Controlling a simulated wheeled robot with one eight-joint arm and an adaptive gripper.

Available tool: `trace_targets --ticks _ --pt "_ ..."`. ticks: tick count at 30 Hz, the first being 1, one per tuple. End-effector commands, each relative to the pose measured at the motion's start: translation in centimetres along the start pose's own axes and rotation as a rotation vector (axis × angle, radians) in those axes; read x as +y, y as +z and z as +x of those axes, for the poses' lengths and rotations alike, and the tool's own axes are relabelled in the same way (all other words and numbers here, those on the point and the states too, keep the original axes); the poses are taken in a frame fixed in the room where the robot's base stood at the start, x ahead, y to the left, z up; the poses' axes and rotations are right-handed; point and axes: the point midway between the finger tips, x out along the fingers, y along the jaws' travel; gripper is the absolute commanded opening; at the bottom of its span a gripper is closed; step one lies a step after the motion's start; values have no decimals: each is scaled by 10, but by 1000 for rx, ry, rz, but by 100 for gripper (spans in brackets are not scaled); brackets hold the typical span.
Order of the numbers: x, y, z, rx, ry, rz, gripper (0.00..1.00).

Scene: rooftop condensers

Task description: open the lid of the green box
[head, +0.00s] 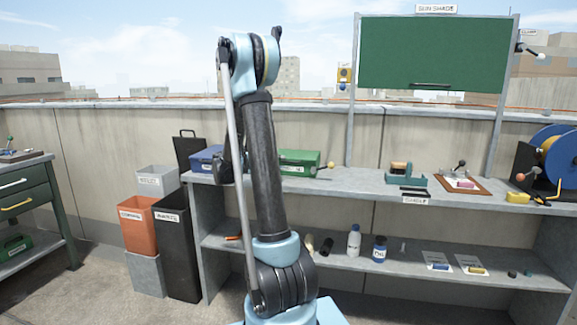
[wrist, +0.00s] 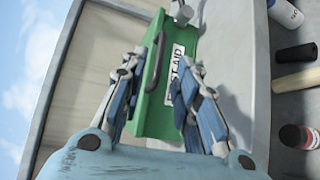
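The green box (head: 303,158) stands on the grey bench top, partly hidden behind my arm in the head view. Its lid looks shut. In the head view my arm hides most of the gripper.
A blue box (head: 206,158) stands left of the green box on the bench. A teal tape dispenser (head: 403,176) and a wooden board (head: 462,184) lie to the right. Bottles, including a white one (head: 354,241), stand on the lower shelf. Bins (head: 140,225) stand at left.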

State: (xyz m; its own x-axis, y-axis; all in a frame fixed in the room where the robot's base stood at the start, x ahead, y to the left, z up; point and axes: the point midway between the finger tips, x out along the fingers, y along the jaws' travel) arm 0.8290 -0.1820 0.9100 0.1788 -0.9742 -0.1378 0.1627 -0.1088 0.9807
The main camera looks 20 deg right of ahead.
Motion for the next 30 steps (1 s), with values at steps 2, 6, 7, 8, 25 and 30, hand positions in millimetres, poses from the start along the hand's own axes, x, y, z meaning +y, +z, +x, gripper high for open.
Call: trace_targets --ticks 2,6,7,8,25,30 --pt "0 1 15 -3 -1 1 29" --pt "0 1 36 -3 -1 1 29" --pt "0 1 40 -3 -1 1 29" --pt "0 1 44 -3 -1 1 29" --pt "0 0 66 0 0 0 29" --pt "0 0 65 0 -1 0 0"
